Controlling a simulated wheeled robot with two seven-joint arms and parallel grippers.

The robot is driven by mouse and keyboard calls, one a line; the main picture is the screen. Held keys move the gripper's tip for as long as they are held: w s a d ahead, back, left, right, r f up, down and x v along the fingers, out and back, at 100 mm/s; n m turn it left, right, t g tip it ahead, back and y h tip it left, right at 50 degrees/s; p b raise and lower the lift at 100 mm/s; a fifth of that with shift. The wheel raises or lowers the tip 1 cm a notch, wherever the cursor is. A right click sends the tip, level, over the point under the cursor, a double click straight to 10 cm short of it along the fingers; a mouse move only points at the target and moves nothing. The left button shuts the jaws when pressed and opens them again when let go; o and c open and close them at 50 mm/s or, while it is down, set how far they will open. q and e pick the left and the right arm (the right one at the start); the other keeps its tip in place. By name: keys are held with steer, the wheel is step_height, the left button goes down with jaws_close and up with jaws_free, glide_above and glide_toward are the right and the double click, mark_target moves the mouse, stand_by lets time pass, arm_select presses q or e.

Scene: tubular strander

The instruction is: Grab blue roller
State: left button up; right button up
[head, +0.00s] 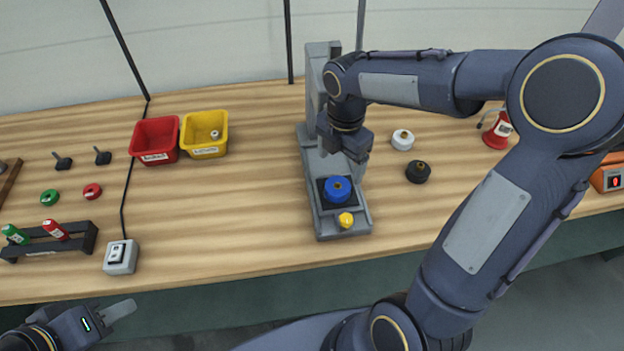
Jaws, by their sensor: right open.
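The blue roller (337,189), with a brass-coloured centre, sits on the black plate of a grey machine (322,229) in the middle of the table. My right gripper (344,166) points down just behind the roller in the head view. It is open, and the blue roller is in front of it and not held. Whether a fingertip touches the roller cannot be told. My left gripper (121,310) is low at the bottom left, in front of the table edge and far from the roller. Its finger opening does not show clearly.
A yellow knob (346,220) sits on the machine's front. White (402,139) and black (418,172) rollers stand to the right. Red (155,140) and yellow (205,133) bins stand at the left, with a switch box (120,257) and a bottle rack (50,243). Table between bins and machine is clear.

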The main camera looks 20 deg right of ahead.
mark_target(338, 185)
step_height(338, 185, down, 8)
steer(key=shift+s+a+r+p, duration=0.1)
steer(key=shift+r+p, duration=0.1)
steer(key=shift+p, duration=0.15)
steer(key=c, duration=1.4)
steer(key=shift+c, duration=0.4)
steer(key=shift+r, duration=0.2)
